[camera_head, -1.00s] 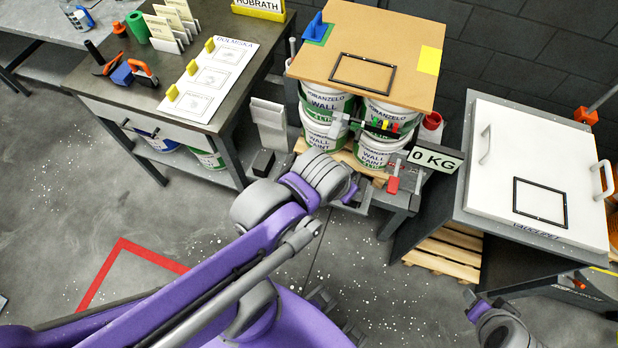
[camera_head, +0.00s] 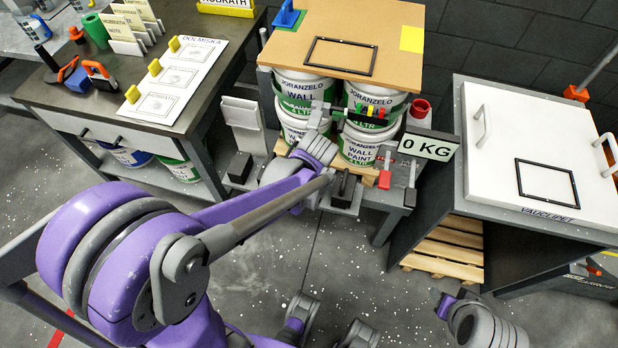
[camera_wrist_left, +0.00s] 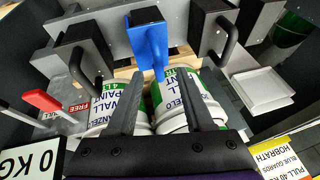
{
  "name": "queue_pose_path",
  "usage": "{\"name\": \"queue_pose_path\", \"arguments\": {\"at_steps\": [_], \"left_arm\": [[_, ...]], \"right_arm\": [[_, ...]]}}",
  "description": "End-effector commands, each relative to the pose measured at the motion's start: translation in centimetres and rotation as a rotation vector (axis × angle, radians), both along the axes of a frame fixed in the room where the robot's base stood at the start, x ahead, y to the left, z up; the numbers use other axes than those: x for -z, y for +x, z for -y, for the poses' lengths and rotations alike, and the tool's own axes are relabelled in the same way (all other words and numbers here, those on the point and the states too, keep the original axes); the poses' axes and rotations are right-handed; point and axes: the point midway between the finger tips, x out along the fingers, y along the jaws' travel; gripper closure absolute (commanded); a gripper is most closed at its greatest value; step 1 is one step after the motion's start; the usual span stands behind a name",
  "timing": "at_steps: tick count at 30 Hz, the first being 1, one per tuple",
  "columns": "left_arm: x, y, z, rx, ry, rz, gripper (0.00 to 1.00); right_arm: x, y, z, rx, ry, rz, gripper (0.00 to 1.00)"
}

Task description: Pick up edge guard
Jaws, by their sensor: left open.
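A blue edge guard (camera_wrist_left: 155,42) stands among grey blocks with black handles in the left wrist view. My left gripper (camera_wrist_left: 157,72) is open; the guard shows between and just beyond its two dark fingers, with no clear contact. In the head view my left arm reaches to the front of the pail stack and hides this guard and the fingertips. Another blue guard (camera_head: 287,16) sits on the far left corner of the brown board. My right gripper (camera_head: 447,302) is low at the right, small and unclear.
White pails (camera_head: 357,150) stand under the brown board (camera_head: 375,28), close beyond the left fingers. A 0 KG sign (camera_head: 427,147) and red-handled parts stand right of them. A white tray (camera_head: 241,112) is at the left. A workbench (camera_head: 60,105) and a white-lidded table (camera_head: 540,135) flank the stack.

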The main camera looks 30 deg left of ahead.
Motion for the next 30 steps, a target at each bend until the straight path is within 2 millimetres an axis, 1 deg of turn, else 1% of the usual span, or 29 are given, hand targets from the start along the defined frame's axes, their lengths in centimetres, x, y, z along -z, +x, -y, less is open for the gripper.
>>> {"name": "queue_pose_path", "arguments": {"at_steps": [4, 9, 12, 15, 21, 23, 27, 29, 30], "left_arm": [[1.2, 0.4, -0.3, 0.000, -0.001, 0.000, 0.48], [3.7, 1.1, -0.8, 0.000, -0.001, 0.000, 0.48], [4.7, 1.5, -1.1, 0.001, -0.001, 0.001, 0.48], [5.1, 1.6, -1.2, 0.001, -0.001, 0.001, 0.48], [5.1, 1.6, -1.2, 0.001, 0.000, 0.001, 0.48], [5.1, 1.6, -1.2, 0.001, 0.000, 0.001, 0.57], [5.1, 1.6, -1.2, 0.001, 0.000, 0.001, 0.82], [5.1, 1.6, -1.2, 0.001, 0.000, 0.001, 0.93], [5.1, 1.6, -1.2, 0.001, 0.000, 0.001, 1.00]], "right_arm": [[0.3, 0.0, 0.0, 0.000, 0.000, -0.001, 0.50], [1.0, -0.1, 0.0, 0.000, 0.000, -0.003, 0.50], [1.2, -0.1, 0.0, 0.000, 0.000, -0.004, 0.50], [1.2, -0.1, 0.0, 0.000, 0.000, -0.004, 0.50], [1.2, -0.1, 0.0, 0.000, 0.000, -0.004, 0.50], [1.2, -0.1, 0.0, 0.000, 0.000, -0.004, 0.50], [1.2, -0.1, 0.0, 0.000, 0.000, -0.004, 0.50], [1.2, -0.1, 0.0, 0.000, 0.000, -0.004, 0.50], [1.2, -0.1, 0.0, 0.000, 0.000, -0.004, 0.50]]}}
